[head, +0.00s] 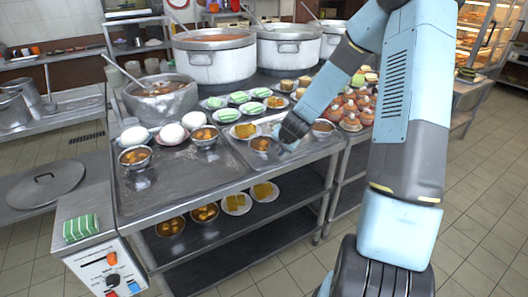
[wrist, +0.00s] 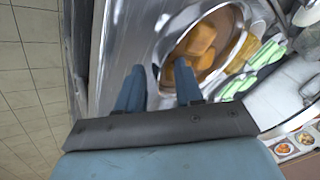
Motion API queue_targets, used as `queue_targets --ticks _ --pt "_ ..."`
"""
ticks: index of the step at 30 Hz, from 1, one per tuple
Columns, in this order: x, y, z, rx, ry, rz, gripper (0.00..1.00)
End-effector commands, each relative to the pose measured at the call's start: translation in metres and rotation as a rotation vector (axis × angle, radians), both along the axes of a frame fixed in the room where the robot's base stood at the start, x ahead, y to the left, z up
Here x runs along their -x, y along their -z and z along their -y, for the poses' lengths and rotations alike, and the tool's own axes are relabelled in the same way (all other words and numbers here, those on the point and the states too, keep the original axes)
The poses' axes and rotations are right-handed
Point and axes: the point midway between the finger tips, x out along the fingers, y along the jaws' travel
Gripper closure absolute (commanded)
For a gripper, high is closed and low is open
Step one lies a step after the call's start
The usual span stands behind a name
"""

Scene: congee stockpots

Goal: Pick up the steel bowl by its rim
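A small steel bowl (head: 262,146) with orange-brown pieces in it stands on the steel counter (head: 180,180). In the wrist view the same bowl (wrist: 205,50) fills the upper middle, its rim running down past my fingers. My gripper (head: 281,142) is just right of this bowl in the head view, pointing down at it. In the wrist view my gripper (wrist: 159,68) is open, with one finger outside the rim and the other over the bowl's inside. The rim lies between the fingers. I cannot tell whether either finger touches it.
Similar steel bowls stand nearby, one at left (head: 135,157), one behind (head: 204,136) and one to the right (head: 322,127). A plate of yellow cake (head: 245,131) and green-striped items (head: 228,115) sit close behind. Large stockpots (head: 215,62) stand farther back. The counter front is bare.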

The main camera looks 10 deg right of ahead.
Motion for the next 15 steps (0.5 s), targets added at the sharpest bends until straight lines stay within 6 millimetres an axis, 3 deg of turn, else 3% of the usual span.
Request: queue_targets --ticks 12,15 --pt "-0.0053 0.008 -0.002 0.001 -0.001 0.0 0.64" --pt "-0.0053 0.008 -0.0021 0.001 -0.001 0.0 0.73"
